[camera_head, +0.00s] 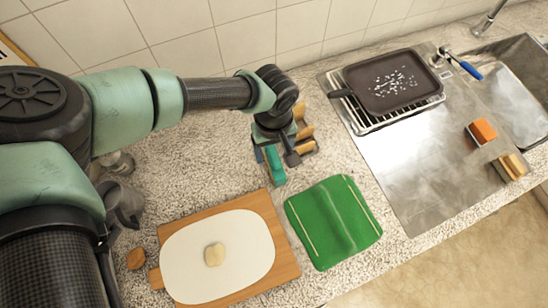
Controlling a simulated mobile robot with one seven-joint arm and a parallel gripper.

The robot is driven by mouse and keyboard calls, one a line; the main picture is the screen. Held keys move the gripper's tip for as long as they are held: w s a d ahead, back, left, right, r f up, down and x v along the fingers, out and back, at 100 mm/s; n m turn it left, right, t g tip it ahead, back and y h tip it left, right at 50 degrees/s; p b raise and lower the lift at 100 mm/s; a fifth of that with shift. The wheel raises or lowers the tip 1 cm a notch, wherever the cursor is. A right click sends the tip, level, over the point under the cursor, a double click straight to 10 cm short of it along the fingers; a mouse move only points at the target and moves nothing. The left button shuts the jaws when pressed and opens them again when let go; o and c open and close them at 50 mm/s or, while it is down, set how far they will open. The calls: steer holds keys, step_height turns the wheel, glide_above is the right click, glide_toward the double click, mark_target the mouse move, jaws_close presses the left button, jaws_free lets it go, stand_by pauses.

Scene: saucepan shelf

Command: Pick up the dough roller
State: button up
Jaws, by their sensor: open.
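My gripper (280,158) hangs open and empty-looking over the counter, beyond the green cloth. Tan wooden pieces (304,131) show just right of and behind it, partly hidden by my wrist. I cannot tell whether they are the dough roller, and no other roller shape is clear in view. A pale lump of dough (214,255) lies on a white oval sheet (180,262) on a wooden board (283,262), at the front.
A folded green cloth (318,222) lies right of the board. A dark pan (393,82) rests on a wire rack at the back right. An orange sponge (482,131) and a wooden brush (512,167) lie on the steel drainboard. A metal jug (125,203) stands left.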

mark_target(274, 155)
steer(key=shift+f+p, duration=0.3)
steer(key=shift+f, duration=1.5)
jaws_close()
